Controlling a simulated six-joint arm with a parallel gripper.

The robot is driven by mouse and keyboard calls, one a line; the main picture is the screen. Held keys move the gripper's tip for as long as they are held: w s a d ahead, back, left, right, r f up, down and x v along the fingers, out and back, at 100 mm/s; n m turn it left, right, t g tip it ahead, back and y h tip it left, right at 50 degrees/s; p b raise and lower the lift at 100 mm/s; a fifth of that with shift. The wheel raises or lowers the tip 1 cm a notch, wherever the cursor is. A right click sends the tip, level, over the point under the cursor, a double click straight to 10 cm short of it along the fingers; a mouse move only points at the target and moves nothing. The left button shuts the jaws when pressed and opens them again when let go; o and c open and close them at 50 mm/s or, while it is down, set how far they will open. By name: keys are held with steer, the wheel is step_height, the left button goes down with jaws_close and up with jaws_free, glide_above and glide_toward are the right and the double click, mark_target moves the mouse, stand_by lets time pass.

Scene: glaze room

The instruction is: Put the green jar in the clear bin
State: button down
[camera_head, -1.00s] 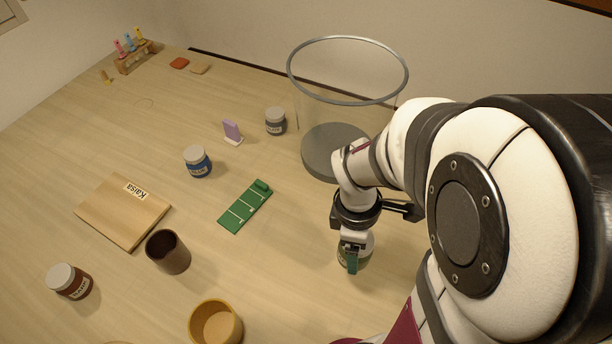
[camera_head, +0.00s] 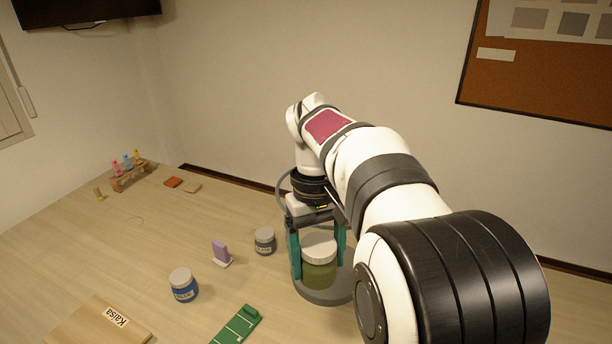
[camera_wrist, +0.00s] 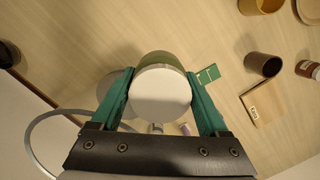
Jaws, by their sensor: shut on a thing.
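The green jar (camera_head: 319,274), with a white lid, is between the teal fingers of my gripper (camera_head: 319,252), which is shut on it. The wrist view shows the lid (camera_wrist: 160,94) close up between the fingers (camera_wrist: 159,80). The clear bin has a grey round base (camera_head: 325,296) and a grey rim (camera_head: 281,184). In the head view the jar stands in front of the bin's base and my arm covers much of the rim. In the wrist view the rim (camera_wrist: 42,117) curves left of the jar; I cannot tell if the jar is inside it.
A grey-lidded jar (camera_head: 265,241), a purple card on a stand (camera_head: 221,253) and a blue jar (camera_head: 183,286) stand left of the bin. A green strip (camera_head: 236,328) and a wooden board (camera_head: 98,325) lie nearer. A rack of tubes (camera_head: 131,175) stands far left.

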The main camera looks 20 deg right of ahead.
steer(key=w+d+r+n+t+h, duration=0.1)
steer(key=w+d+n, duration=0.45)
steer(key=n, duration=0.35)
steer(key=w+d+r+n, duration=0.1)
steer(key=w+d+n, duration=0.3)
steer(key=w+n, duration=0.3)
steer(key=f+n, duration=0.3)
steer(key=f, duration=0.5)
steer(key=w+d+f+n, duration=0.1)
steer(key=f+n, duration=0.2)
steer(key=f, duration=0.6)
steer(key=w+d+f+n+t, duration=0.1)
steer(key=f+n, duration=0.2)
steer(key=f, duration=0.5)
steer(key=shift+d+f, duration=0.1)
steer(key=shift+f, duration=0.2)
steer(key=shift+f, duration=0.1)
jaws_free()
step_height(320, 180, up, 12)
steer(key=a, duration=0.1)
steer(key=shift+s, duration=0.4)
